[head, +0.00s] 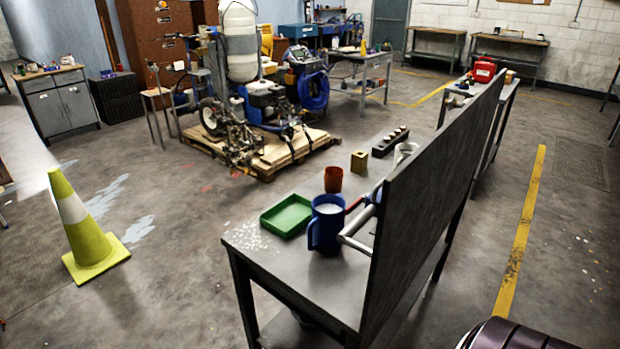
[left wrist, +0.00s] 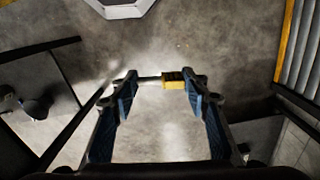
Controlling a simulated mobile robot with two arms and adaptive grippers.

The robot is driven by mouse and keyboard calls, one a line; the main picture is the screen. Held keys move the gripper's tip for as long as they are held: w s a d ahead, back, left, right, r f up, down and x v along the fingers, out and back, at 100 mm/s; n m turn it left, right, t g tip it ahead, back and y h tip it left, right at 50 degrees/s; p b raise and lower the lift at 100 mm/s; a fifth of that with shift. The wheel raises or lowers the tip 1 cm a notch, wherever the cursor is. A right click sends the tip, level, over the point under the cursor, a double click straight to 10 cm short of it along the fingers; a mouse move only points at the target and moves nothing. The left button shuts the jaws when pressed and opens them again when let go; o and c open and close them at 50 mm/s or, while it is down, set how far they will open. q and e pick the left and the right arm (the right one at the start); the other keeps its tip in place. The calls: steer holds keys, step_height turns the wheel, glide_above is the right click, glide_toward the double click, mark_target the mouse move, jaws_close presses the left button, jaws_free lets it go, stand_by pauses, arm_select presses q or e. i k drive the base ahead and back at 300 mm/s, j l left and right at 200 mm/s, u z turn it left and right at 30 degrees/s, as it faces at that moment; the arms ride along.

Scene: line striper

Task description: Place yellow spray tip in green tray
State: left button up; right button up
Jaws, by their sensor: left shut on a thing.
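The green tray (head: 287,233) sits on the near left part of the grey workbench in the head view. Its inside looks empty. In the left wrist view my left gripper (left wrist: 160,84) is shut on the yellow spray tip (left wrist: 174,84), a small yellow block with a pale metal stem pointing left. The tip lies crosswise between the fingertips, above the concrete floor. The left gripper does not show in the head view. My right gripper is in neither view.
A blue mug (head: 326,230) stands just right of the tray, with an orange cup (head: 333,179) behind. A brass block (head: 359,161) stands farther back. A tall dark panel (head: 430,190) runs along the bench's right side. A yellow cone (head: 85,235) stands on the floor at left.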

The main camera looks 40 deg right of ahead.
mark_target(291, 218)
steer(key=i+j+z, duration=0.15)
steer(key=z, duration=0.3)
steer(key=i+j+z, duration=0.2)
steer(key=z, duration=0.3)
steer(key=i+j+z, duration=0.15)
steer(key=j+z, duration=0.15)
steer(key=z, duration=0.15)
steer(key=i+j+z, duration=0.1)
steer(key=j+z, duration=0.15)
steer(key=z, duration=0.25)
